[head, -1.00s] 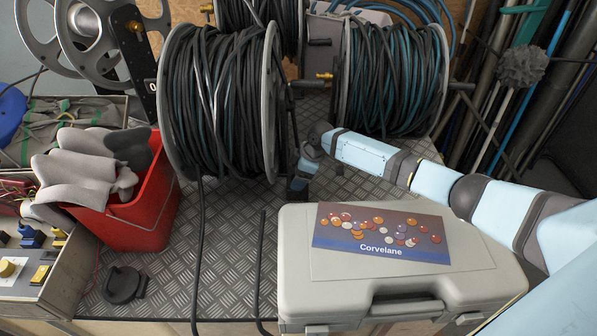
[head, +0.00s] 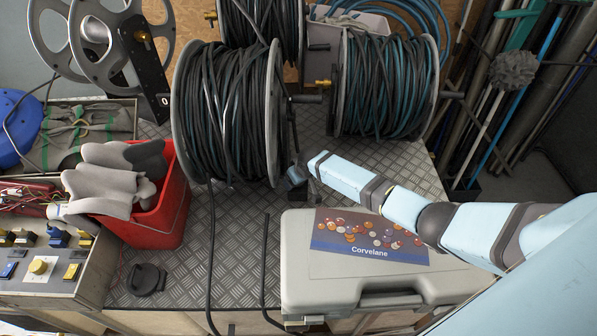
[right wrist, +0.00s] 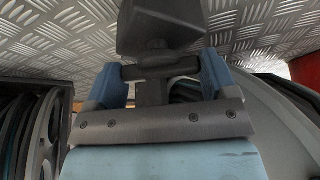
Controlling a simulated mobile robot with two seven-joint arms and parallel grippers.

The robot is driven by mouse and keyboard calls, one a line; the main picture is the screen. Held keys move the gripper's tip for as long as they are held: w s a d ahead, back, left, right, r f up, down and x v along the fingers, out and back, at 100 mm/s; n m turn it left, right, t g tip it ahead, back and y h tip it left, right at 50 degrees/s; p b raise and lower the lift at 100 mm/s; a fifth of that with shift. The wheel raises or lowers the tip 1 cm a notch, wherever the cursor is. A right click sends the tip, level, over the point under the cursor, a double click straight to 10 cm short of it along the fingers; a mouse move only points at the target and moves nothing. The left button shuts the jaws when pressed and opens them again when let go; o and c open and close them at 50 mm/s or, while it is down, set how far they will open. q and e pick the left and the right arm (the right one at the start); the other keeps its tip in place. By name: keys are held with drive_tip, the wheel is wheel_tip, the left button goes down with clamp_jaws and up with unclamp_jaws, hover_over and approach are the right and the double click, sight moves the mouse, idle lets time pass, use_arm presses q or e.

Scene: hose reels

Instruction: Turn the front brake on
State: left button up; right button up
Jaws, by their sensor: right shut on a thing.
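The front hose reel (head: 232,118), wound with black hose between grey flanges, stands on the metal deck. My right gripper (head: 297,178) is low beside its right flange; the part it holds is hidden there. In the right wrist view, the blue fingers of my right gripper (right wrist: 157,76) are closed around a dark lever (right wrist: 152,92) with a blocky dark end (right wrist: 160,28), which looks like the brake. The patterned deck shows behind it. How far the lever is turned I cannot tell. My left gripper is not in view.
A grey case (head: 300,262) with a Corvelane card lies below my right arm. A second reel (head: 388,85) stands behind right, another at the back. A red bin (head: 165,222) with grey gloves stands left. Bare deck (head: 236,225) lies in front of the reel.

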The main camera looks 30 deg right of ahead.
drive_tip(key=m+h+p, duration=0.1)
drive_tip(key=m, duration=0.1)
drive_tip(key=shift+a+r+m+p, duration=0.1)
drive_tip(key=shift+r+m+p, duration=0.05)
drive_tip(key=shift+m+p, duration=0.25)
drive_tip(key=shift+m+h+p, duration=0.4)
drive_tip(key=shift+m+p, duration=0.05)
drive_tip(key=shift+m, duration=0.65)
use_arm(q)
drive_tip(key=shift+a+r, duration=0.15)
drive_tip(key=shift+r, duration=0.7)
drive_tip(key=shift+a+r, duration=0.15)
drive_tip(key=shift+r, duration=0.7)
use_arm(e)
drive_tip(key=shift+m+g+h, duration=0.3)
drive_tip(key=shift+m, duration=0.5)
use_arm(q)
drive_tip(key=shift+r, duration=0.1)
use_arm(e)
drive_tip(key=o, duration=0.8)
drive_tip(key=shift+o, duration=0.2)
